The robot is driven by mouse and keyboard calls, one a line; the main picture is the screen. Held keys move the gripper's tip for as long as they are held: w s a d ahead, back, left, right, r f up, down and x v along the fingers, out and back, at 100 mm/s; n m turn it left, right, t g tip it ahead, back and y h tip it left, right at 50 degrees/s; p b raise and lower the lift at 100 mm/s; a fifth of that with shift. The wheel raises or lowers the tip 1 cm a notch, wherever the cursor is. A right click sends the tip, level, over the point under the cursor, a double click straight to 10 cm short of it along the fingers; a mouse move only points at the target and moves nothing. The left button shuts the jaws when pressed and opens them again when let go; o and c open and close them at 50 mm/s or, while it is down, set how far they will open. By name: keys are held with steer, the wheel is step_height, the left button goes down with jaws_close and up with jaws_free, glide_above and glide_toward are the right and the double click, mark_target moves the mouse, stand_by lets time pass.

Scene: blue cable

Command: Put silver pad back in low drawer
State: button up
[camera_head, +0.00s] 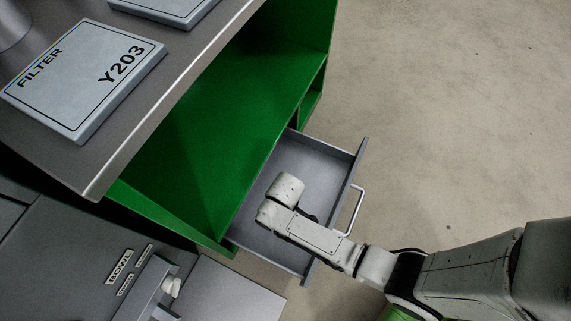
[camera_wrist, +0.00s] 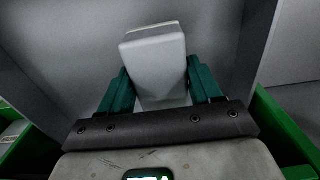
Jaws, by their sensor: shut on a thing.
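The silver pad (camera_wrist: 155,50) is a smooth light-grey block in the wrist view. My gripper (camera_wrist: 157,72) is shut on it, with one green finger on each side. In the head view the pad and fingers are hidden under my wrist. The grey drawer (camera_head: 312,157) is pulled open from the green cabinet, with its handle (camera_head: 356,211) on the right. My wrist is above the open drawer's interior. Grey surfaces surround the pad in the wrist view; I cannot tell whether the pad touches the drawer floor.
The green cabinet (camera_head: 222,128) has an open shelf beside the drawer. A metal worktop (camera_head: 150,115) above holds a grey box marked FILTER Y203 (camera_head: 82,75) and another box (camera_head: 165,8). A grey machine (camera_head: 75,265) stands lower left. Bare floor (camera_head: 450,120) lies right.

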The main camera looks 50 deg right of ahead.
step_height(320, 180, down, 8)
steer(key=b, duration=0.4)
steer(key=shift+f, duration=0.2)
steer(key=o, duration=1)
steer(key=shift+r, duration=0.15)
step_height(320, 180, up, 12)
steer(key=p, duration=0.6)
steer(key=shift+p, duration=0.35)
steer(key=s+d+r+m, duration=0.1)
steer(key=s+d+r, duration=0.1)
steer(key=r, duration=0.4)
steer(key=s+d+r+m, duration=0.1)
steer(key=s+d+r, duration=0.2)
steer(key=r, duration=0.3)
steer(key=s+d+r+m+t, duration=0.1)
steer(key=s+d+r+m, duration=0.1)
steer(key=s+r, duration=0.3)
steer(key=shift+d+r, duration=0.2)
steer(key=shift+r, duration=0.35)
steer(key=shift+d+r, duration=0.15)
steer(key=shift+r, duration=0.4)
